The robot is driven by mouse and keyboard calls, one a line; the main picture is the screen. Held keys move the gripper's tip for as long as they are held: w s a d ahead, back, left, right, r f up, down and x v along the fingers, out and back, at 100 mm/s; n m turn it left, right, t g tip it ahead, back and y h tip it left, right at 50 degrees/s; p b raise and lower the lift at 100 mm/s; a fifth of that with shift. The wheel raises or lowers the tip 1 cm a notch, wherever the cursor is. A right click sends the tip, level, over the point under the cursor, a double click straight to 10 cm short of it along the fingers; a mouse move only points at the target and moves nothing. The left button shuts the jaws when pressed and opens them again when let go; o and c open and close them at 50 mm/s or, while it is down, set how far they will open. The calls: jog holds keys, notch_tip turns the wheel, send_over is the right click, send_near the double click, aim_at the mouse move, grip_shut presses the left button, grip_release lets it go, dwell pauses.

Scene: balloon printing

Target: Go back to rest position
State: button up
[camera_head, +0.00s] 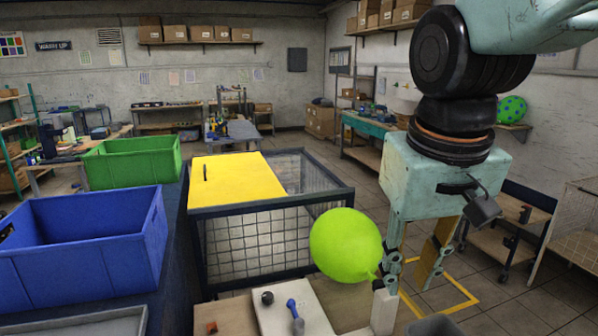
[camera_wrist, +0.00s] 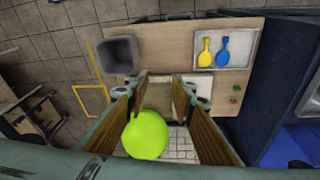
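An inflated lime-green balloon (camera_head: 345,244) stands left of my gripper (camera_head: 412,285) in the head view, its neck pointing down and right toward the near finger. In the wrist view the balloon (camera_wrist: 146,134) shows near the left finger. My gripper (camera_wrist: 162,82) has its two tan finger plates spread wide apart, with a clear gap between the tips. I see no grip on the balloon, though the area around its neck is hard to make out.
A worktable (camera_wrist: 170,45) bears a pale tray (camera_wrist: 238,55) with yellow (camera_wrist: 204,52) and blue (camera_wrist: 222,52) flat shapes. A grey bin (camera_wrist: 118,54) is beside them. A mesh cage (camera_head: 255,240), blue crate (camera_head: 85,245) and green crate (camera_head: 130,163) stand to the left.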

jog(key=s+d+m+t, duration=0.1)
jog(key=s+d, duration=0.2)
jog(key=s, duration=1.2)
jog(key=shift+s+d+f+b, duration=0.15)
jog(key=shift+s+d+b, duration=0.05)
jog(key=shift+d+b, duration=0.15)
